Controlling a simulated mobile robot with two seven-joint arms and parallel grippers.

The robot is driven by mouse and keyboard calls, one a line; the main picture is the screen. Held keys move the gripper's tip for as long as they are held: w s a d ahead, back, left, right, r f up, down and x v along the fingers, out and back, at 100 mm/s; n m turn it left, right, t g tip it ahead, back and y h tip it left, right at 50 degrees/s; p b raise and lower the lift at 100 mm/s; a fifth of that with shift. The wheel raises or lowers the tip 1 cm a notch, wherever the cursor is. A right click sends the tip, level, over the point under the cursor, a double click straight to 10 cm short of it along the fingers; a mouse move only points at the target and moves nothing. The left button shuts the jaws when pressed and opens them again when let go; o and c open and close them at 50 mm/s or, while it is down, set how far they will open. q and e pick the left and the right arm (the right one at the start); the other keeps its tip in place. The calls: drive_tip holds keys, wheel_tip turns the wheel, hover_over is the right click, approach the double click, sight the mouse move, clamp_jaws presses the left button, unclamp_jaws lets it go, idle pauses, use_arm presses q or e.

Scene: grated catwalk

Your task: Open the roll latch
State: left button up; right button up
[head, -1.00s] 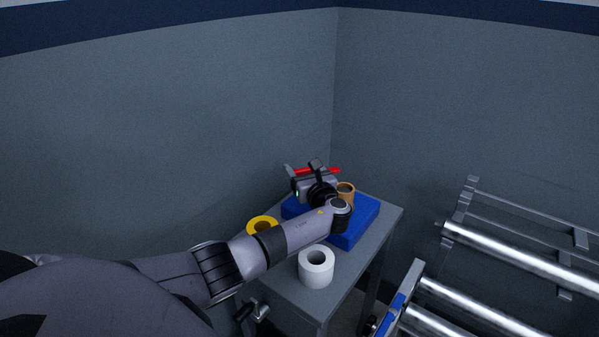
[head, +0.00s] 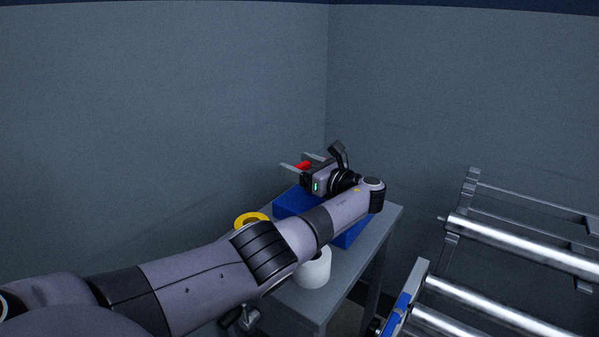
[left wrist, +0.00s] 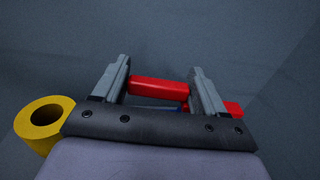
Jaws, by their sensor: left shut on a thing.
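My left gripper (head: 296,163) is shut on a red bar (head: 302,166), raised above the blue block on the table. In the left wrist view the red bar (left wrist: 158,89) lies crosswise between the fingers, and more red shows beyond the right finger. The roller rack (head: 472,190) with shiny metal rollers stands at the right, apart from the gripper. A blue part (head: 401,304) sits on its near left end; I cannot tell whether that is the latch or how it is set. My right gripper is not in view.
The grey table (head: 385,228) in the corner bears the blue block (head: 290,203), a yellow ring (head: 246,217) and a white roll (head: 314,272). My left arm crosses over the table and hides part of them. Walls close off the back.

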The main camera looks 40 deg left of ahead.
use_arm(q)
drive_tip(key=shift+r, duration=0.1)
idle(0.3)
drive_tip(key=o, duration=1)
drive_tip(key=shift+a, duration=0.1)
drive_tip(key=shift+c, duration=0.2)
drive_tip(key=d, duration=0.7)
drive_tip(key=shift+s, duration=0.25)
drive_tip(key=shift+d, duration=0.1)
